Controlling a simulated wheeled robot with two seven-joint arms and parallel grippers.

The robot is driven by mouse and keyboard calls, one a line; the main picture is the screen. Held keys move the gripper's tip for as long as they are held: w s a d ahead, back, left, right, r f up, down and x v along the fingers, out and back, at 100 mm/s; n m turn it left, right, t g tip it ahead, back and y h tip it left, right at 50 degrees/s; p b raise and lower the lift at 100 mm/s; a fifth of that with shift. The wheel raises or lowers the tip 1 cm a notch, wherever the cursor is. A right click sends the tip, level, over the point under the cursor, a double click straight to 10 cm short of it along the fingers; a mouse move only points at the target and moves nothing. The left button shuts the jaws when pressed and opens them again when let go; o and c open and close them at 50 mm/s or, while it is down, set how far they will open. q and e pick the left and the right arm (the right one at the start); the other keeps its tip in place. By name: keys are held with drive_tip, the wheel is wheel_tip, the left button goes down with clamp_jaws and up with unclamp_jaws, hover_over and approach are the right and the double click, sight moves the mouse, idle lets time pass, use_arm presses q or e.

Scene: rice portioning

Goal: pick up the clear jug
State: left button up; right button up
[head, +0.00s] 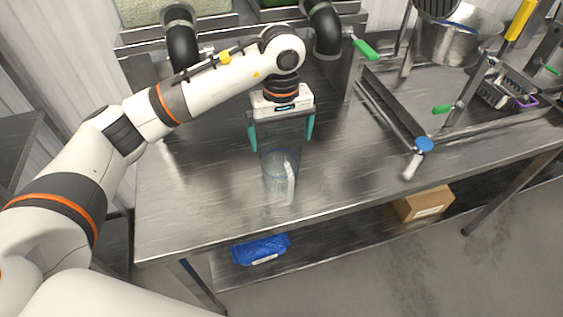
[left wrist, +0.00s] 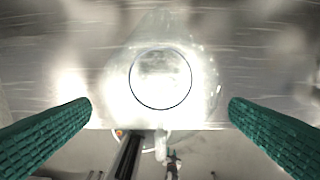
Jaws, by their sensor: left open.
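The clear jug (head: 275,182) stands upright on the steel table (head: 215,190), near its front edge, with its pale handle at the right side. My left gripper (head: 281,137) is open, with its green fingers wide apart and pointing down just above and behind the jug in the head view. In the left wrist view the jug's round dark rim (left wrist: 160,79) lies between the two green fingers, which are apart from it. The jug's clear wall is hard to make out against the bright metal. My right gripper is in neither view.
Black pipes (head: 181,40) of a dispenser stand at the back. To the right are a blue-topped tool (head: 424,146), a metal pot (head: 456,40) and racks of utensils. A blue bag (head: 260,248) and a cardboard box (head: 424,203) sit on the lower shelf. The table left of the jug is clear.

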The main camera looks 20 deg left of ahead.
sight(281, 153)
use_arm(q)
wheel_tip(281, 153, down, 7)
drive_tip(key=p, duration=0.3)
drive_tip(key=c, duration=1)
wheel_tip(281, 153, up, 10)
drive_tip(key=b, duration=0.3)
drive_tip(key=shift+c, duration=0.2)
drive_tip(key=s+a+f+m, duration=0.2)
drive_tip(key=s+f+m, duration=0.1)
drive_tip(key=s, duration=0.4)
drive_tip(key=s+a+f+m, duration=0.2)
drive_tip(key=s+f+m, duration=0.1)
drive_tip(key=s+f, duration=0.2)
drive_tip(key=shift+s+m, duration=0.4)
drive_tip(key=shift+s, duration=0.45)
